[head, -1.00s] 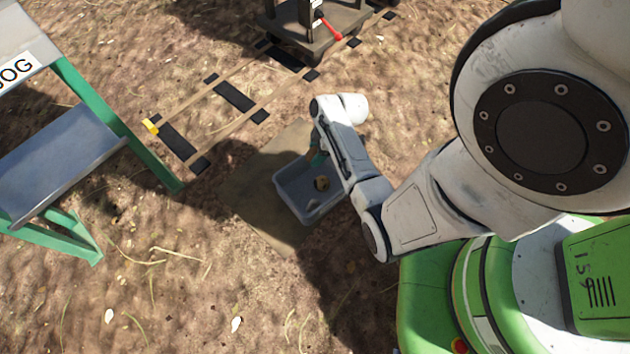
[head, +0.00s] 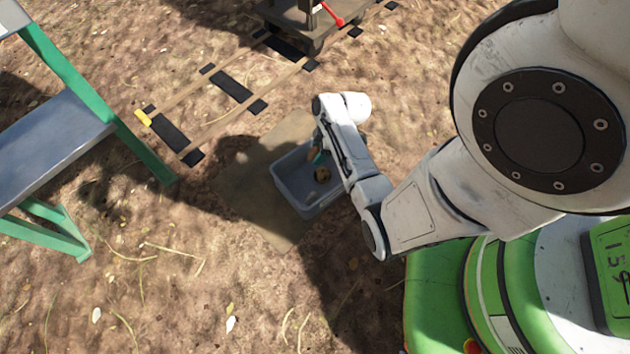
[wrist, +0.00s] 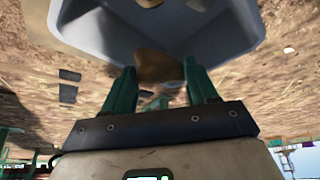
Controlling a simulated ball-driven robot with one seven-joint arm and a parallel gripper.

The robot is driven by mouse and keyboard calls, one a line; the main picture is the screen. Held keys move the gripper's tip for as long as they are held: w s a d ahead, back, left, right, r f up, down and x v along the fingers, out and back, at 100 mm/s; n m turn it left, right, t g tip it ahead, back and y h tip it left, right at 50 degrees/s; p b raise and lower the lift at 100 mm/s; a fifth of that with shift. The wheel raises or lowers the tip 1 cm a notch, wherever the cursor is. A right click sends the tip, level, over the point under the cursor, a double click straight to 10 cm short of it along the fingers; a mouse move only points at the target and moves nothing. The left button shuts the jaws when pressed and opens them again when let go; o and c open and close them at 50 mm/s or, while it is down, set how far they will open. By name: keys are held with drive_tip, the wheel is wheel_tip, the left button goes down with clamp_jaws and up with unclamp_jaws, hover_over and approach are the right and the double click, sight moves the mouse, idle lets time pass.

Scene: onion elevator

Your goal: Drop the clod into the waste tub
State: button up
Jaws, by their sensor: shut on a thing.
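The waste tub (head: 293,195) is a grey-blue open bin on a flat brown board. My gripper (wrist: 158,72) has green fingers and is shut on a brown clod (wrist: 157,68), which shows between the fingertips. In the head view my gripper (head: 319,156) is at the tub's far side, partly hidden by my arm. In the wrist view the tub (wrist: 90,28) fills the top, beyond the fingertips. How high the clod is above the tub is hard to tell.
A brown lump (head: 322,174) lies inside the tub. The board (head: 245,200) lies on bare soil. A green-legged step stand (head: 55,135) is at left. Rails with black sleepers (head: 231,85) run behind, with a cart (head: 305,20) on them.

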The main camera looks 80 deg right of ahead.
drive_tip(key=shift+r, duration=0.1)
drive_tip(key=o, duration=1.3)
drive_tip(key=shift+o, duration=0.2)
drive_tip(key=p+v, duration=0.5)
drive_tip(key=v, duration=0.5)
drive_tip(key=shift+s+r, duration=0.25)
drive_tip(key=shift+r, duration=0.05)
